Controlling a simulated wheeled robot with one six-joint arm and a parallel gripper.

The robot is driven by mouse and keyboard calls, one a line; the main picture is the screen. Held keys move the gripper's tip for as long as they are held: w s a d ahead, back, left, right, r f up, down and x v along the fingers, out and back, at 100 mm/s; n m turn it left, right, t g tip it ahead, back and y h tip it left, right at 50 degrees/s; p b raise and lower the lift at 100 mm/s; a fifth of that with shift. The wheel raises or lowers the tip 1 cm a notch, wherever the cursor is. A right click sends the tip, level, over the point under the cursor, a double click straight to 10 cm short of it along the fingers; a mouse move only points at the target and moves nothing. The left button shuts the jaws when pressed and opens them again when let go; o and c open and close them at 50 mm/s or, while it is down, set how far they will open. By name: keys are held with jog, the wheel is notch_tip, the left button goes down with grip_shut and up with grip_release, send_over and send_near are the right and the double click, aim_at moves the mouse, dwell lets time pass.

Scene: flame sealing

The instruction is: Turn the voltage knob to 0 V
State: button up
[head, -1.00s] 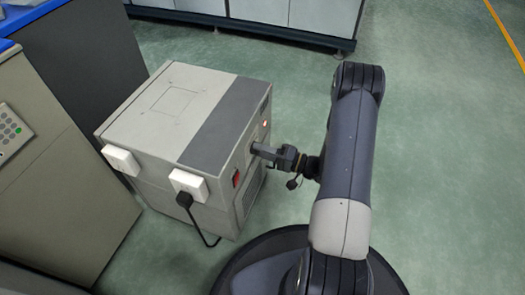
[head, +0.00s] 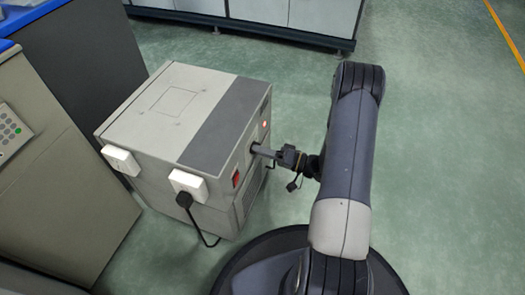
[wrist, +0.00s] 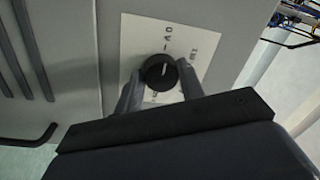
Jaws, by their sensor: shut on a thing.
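The voltage knob (wrist: 158,73) is a round black dial with a short light line on its face, in the wrist view. It sits on a white label plate (wrist: 143,30) on the front panel of a grey box. A mark that looks like "0V", seen turned over, is printed above the knob in the picture; other print is partly hidden. My gripper (wrist: 158,80) has one finger on each side of the knob and is shut on it. In the head view my gripper (head: 262,151) reaches the box's right face, and the knob is hidden there.
The grey box (head: 165,105) has a lit red lamp (head: 265,124), a red switch (head: 236,179) and white sockets with a black plug (head: 184,199). A keypad cabinet (head: 60,190) stands left. Floor to the right is clear.

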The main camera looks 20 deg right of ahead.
jog(key=o, duration=1)
jog(key=p+v, duration=0.2)
jog(key=v, duration=0.8)
jog(key=shift+s+d+p, duration=0.3)
jog(key=shift+p, duration=0.1)
jog(key=b+x, duration=0.2)
jog(key=x, duration=0.9)
jog(key=shift+b, duration=0.4)
jog(key=shift+d, duration=0.15)
